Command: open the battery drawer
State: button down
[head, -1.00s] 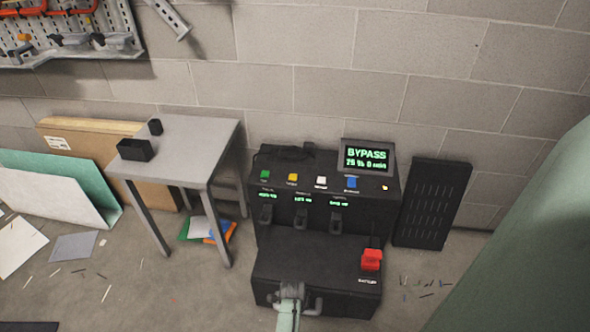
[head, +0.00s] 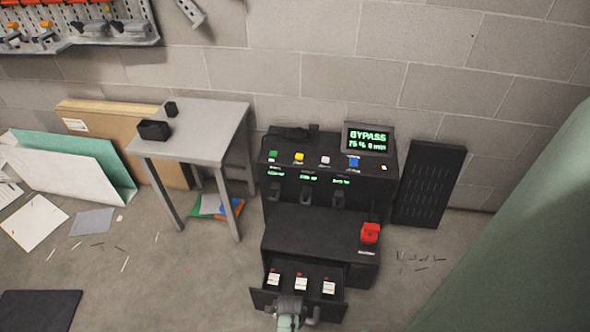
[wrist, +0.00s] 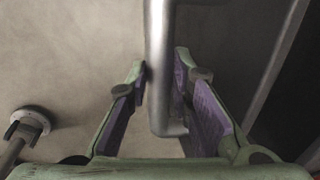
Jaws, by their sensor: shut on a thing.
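The battery drawer (head: 259,297) is pulled out from the lower front of the black machine (head: 310,232). My gripper (head: 290,305) is at the drawer front, low in the head view. In the wrist view, my gripper (wrist: 160,75) has one finger on each side of the grey bar handle (wrist: 158,40) and is shut on it. In the head view, my gripper covers part of the handle (head: 313,314).
A red knob (head: 370,233) sits on the machine's lower top, and a screen (head: 368,140) above reads BYPASS. A grey table (head: 205,118) stands to the left. A black panel (head: 430,186) leans on the wall to the right. Small scraps lie on the floor.

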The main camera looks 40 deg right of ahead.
jog(key=shift+s+a+p, duration=0.55)
jog(key=shift+s+a, duration=0.6)
jog(key=shift+a, duration=0.3)
jog(key=c, duration=1.4)
grip_release()
jog(key=shift+c, duration=0.2)
